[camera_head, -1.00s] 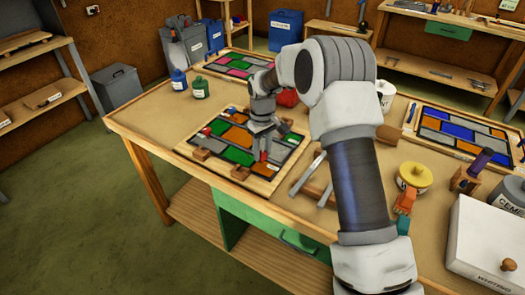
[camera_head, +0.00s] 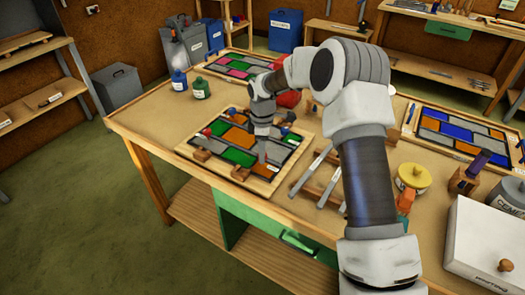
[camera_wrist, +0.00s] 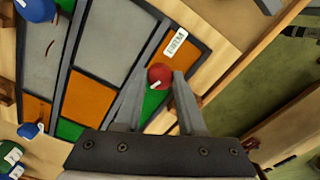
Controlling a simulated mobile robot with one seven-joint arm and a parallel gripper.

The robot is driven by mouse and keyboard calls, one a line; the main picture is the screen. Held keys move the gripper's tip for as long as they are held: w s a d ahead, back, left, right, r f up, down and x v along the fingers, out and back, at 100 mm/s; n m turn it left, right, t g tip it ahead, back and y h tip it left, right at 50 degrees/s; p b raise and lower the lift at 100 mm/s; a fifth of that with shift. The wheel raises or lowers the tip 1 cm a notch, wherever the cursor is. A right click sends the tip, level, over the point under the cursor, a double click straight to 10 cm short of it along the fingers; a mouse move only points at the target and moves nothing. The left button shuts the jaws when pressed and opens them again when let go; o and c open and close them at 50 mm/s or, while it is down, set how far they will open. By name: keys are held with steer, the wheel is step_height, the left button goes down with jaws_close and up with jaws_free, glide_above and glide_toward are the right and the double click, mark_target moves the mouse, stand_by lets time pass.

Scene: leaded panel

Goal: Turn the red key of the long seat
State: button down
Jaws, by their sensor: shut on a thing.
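The red key (camera_wrist: 160,76) is a round red knob with a small white mark, seen in the wrist view at the panel's edge beside a white label (camera_wrist: 176,42). My gripper (camera_wrist: 158,84) is shut on it, one finger on each side. In the head view my gripper (camera_head: 262,156) points down at the near right part of the leaded panel (camera_head: 238,137), which has green, orange and grey panes in a wooden frame. My fingers mostly hide the red key there.
A blue knob (camera_wrist: 28,130) shows in the wrist view. Metal bars (camera_head: 312,168) lie right of the panel. A yellow-lidded pot (camera_head: 414,175) and a white box (camera_head: 490,240) are at the right.

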steer(key=shift+n, duration=0.5)
steer(key=c, duration=0.5)
jaws_free()
steer(key=shift+r, duration=0.1)
step_height(320, 180, up, 17)
steer(key=shift+r+p, duration=0.15)
steer(key=shift+p, duration=0.2)
